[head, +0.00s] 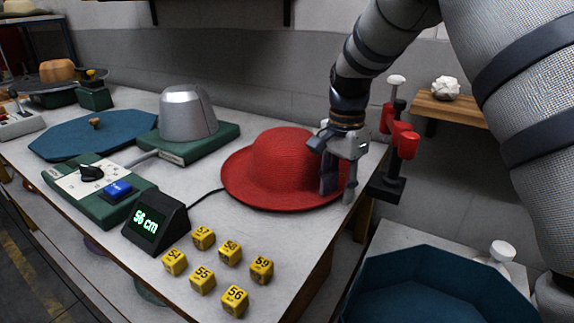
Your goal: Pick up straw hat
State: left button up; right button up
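A red straw hat (276,165) sits upright on the white table, right of the middle. It has a rounded crown and a wide brim. My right gripper (338,180) is at the hat's right side, its fingers pointing down at the right part of the brim. One dark finger is in front of the crown and brim. The other finger is near the brim's outer edge. I cannot tell whether the fingers touch the brim or pinch it. My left gripper is not in view.
A metal hat block (188,115) on a green base stands behind left. A control box (100,190), a "56 cm" display (150,222) and several yellow number cubes (202,280) lie left and in front. A blue bin (435,285) is lower right. Red-handled tools (403,142) stand at right.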

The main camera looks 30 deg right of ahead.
jog(key=shift+r, duration=0.1)
grip_shut()
jog(key=shift+r, duration=0.1)
notch_tip(320, 180, up, 10)
dwell(0.9)
